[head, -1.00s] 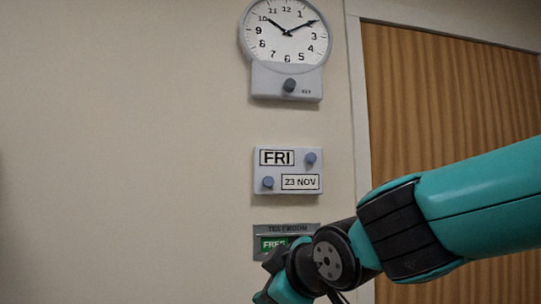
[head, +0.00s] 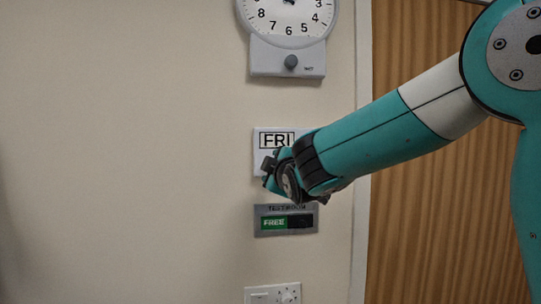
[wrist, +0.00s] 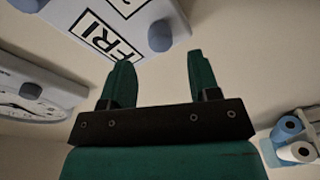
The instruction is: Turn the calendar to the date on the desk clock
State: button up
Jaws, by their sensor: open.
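The calendar (head: 276,131) is a pale wall plate with a "FRI" window. In the head view my gripper (head: 268,172) is in front of its lower part, hiding the date window and knobs. In the wrist view the calendar (wrist: 112,20) shows "FRI" and a blue-grey knob (wrist: 160,36), just beyond my fingers. My gripper (wrist: 158,62) is open, with nothing between its two green fingers. I cannot tell whether it touches the plate. A round wall clock (head: 288,15), cut off at the top, sits above a plate with a grey knob (head: 291,62). No desk clock is in view.
A "FREE" sign (head: 286,221) is on the wall below the calendar. A white switch plate (head: 262,296) is lower still. A wooden door (head: 420,45) is to the right. Blue and white cylinders (wrist: 289,127) show at the wrist view's right. The left wall is bare.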

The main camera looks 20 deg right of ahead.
jog(key=shift+w+d+p, duration=0.2)
jog(key=shift+w+p, duration=0.25)
jog(key=shift+w, duration=0.7)
jog(key=shift+w+d+p, duration=0.2)
jog(key=shift+w+p, duration=0.2)
jog(key=shift+w, duration=0.7)
jog(key=shift+c, duration=0.2)
jog(key=c, duration=0.9)
